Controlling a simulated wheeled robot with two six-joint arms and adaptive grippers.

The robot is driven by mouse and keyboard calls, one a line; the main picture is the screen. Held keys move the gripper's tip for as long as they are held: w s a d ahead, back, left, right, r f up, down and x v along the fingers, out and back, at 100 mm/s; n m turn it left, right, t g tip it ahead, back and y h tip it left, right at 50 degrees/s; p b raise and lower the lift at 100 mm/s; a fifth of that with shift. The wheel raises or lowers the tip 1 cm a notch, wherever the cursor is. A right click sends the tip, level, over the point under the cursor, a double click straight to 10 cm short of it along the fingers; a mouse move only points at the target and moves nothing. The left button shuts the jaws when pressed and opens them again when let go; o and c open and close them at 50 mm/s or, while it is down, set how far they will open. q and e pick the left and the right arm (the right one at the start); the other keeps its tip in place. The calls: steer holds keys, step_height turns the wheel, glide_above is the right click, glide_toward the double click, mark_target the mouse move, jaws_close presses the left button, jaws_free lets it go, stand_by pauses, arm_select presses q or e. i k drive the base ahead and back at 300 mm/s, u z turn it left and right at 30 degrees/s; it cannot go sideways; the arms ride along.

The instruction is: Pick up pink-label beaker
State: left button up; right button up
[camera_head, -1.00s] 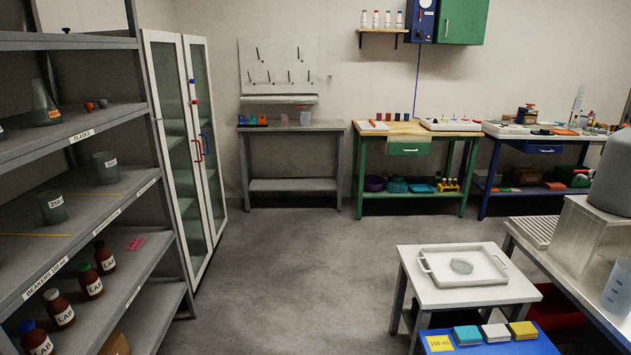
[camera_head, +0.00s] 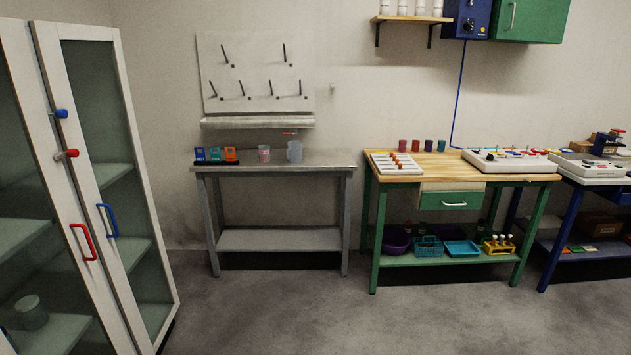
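A small clear beaker with a pinkish label (camera_head: 264,154) stands upright on the grey metal table (camera_head: 205,169) by the back wall. A larger bluish clear jug or beaker (camera_head: 295,151) stands just to its right, apart from it. Neither of my grippers is in view.
Blue and orange timer-like items (camera_head: 214,155) stand on the table's left. A glass-door cabinet (camera_head: 146,285) with red and blue handles is at the left. A green workbench (camera_head: 420,181) stands to the right, with a blue bench (camera_head: 560,235) beyond. The floor in front is clear.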

mark_target(263, 150)
steer(key=i, duration=3)
